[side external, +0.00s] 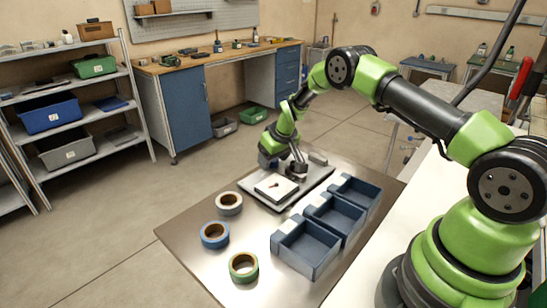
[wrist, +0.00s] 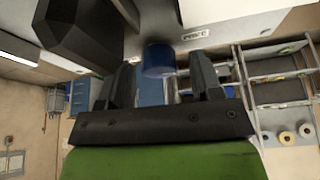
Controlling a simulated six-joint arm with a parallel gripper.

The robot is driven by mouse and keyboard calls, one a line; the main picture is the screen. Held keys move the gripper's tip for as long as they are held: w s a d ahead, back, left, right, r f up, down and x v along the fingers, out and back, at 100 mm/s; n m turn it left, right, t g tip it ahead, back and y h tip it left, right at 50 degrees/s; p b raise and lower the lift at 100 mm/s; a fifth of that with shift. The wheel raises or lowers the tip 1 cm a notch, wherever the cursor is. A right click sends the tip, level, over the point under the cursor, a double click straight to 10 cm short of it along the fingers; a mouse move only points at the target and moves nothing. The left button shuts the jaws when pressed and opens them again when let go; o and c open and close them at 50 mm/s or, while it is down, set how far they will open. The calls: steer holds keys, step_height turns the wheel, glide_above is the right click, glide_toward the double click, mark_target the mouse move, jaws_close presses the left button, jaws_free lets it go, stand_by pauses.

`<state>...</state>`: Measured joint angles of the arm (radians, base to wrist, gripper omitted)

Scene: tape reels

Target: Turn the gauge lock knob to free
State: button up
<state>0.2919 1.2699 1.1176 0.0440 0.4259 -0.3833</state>
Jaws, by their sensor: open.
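The gauge lock knob is probably the blue cylinder (wrist: 159,62) in the wrist view. It sticks out from a pale housing (wrist: 225,22) with a small label that I cannot read for sure. My gripper (wrist: 163,72) is open, with one dark finger on each side of the knob; gaps show beside it. In the side view my gripper (side external: 292,171) is low over the back part of a grey plate (side external: 255,195) on the table. A white block (side external: 268,190) with a dark mark lies on that plate. The knob and its setting cannot be made out there.
A grey-white reel (side external: 221,210), a blue reel (side external: 204,236) and a green reel (side external: 233,270) lie on the steel table (side external: 185,255). Three blue bins, the nearest (side external: 287,255), stand right of the plate. A small grey block (side external: 318,158) is behind my gripper.

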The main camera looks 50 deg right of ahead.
steer(key=c, duration=0.9)
steer(key=shift+d+n+y, duration=0.1)
steer(key=shift+n+y, duration=0.8)
steer(key=shift+n, duration=1.4)
steer(key=o, duration=0.9)
steer(key=a+v, duration=0.1)
steer(key=v, duration=0.9)
steer(key=shift+d, duration=0.45)
